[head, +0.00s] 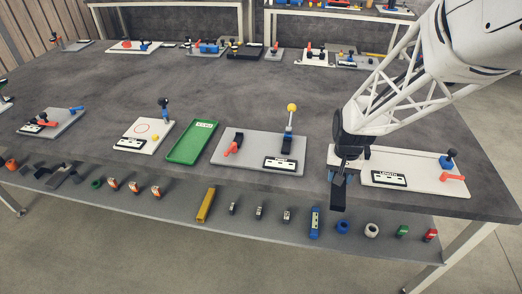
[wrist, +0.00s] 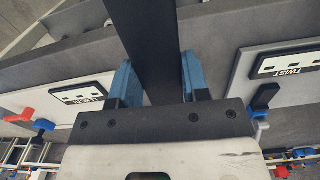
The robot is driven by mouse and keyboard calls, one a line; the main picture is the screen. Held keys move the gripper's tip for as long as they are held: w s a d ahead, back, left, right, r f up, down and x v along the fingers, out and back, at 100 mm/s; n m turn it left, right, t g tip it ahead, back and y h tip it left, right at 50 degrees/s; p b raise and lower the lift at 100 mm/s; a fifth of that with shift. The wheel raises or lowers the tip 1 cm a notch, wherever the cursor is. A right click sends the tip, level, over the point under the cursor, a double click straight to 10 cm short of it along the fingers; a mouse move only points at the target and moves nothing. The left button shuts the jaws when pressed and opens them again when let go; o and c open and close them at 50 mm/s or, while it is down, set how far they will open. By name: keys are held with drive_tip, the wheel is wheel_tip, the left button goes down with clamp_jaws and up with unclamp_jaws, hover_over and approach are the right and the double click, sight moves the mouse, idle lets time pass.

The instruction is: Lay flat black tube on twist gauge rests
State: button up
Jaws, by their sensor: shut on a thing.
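The flat black tube (head: 338,194) is clamped in my gripper (head: 343,178). In the wrist view the tube (wrist: 146,35) runs up out of frame between the two blue fingers. In the head view the tube sticks out over the table's front edge, above the lower shelf. The twist gauge (head: 255,137) is a grey plate left of my gripper, with a red lever (head: 233,146), a dark block (head: 287,143) and a post with a yellow ball (head: 291,107). Its TWIST label (wrist: 294,65) shows at right in the wrist view. The tube is apart from this gauge.
The white LENGTH gauge (head: 418,182) lies just right of my gripper, under my arm. Several small parts line the lower shelf (head: 260,225). The table's middle (head: 220,85) is clear.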

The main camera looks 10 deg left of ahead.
drive_tip(key=shift+a, duration=0.15)
drive_tip(key=shift+w+a+r+m, duration=0.1)
drive_tip(key=shift+w+a+m, duration=0.05)
drive_tip(key=shift+a+m, duration=0.4)
drive_tip(key=shift+w+a+r+m, duration=0.1)
drive_tip(key=shift+w+a+m, duration=0.05)
drive_tip(key=shift+a+m, duration=0.35)
drive_tip(key=a+r+m, duration=0.2)
drive_tip(key=a+m, duration=1.3)
drive_tip(key=a, duration=0.2)
drive_tip(key=shift+w+a+r, duration=0.2)
drive_tip(key=shift+w+r, duration=0.05)
drive_tip(key=shift+w, duration=0.15)
hover_over(262, 145)
drive_tip(key=shift+a+f, duration=0.1)
drive_tip(key=shift+f, duration=0.65)
drive_tip(key=shift+s, duration=0.1)
drive_tip(key=shift+f, duration=1.75)
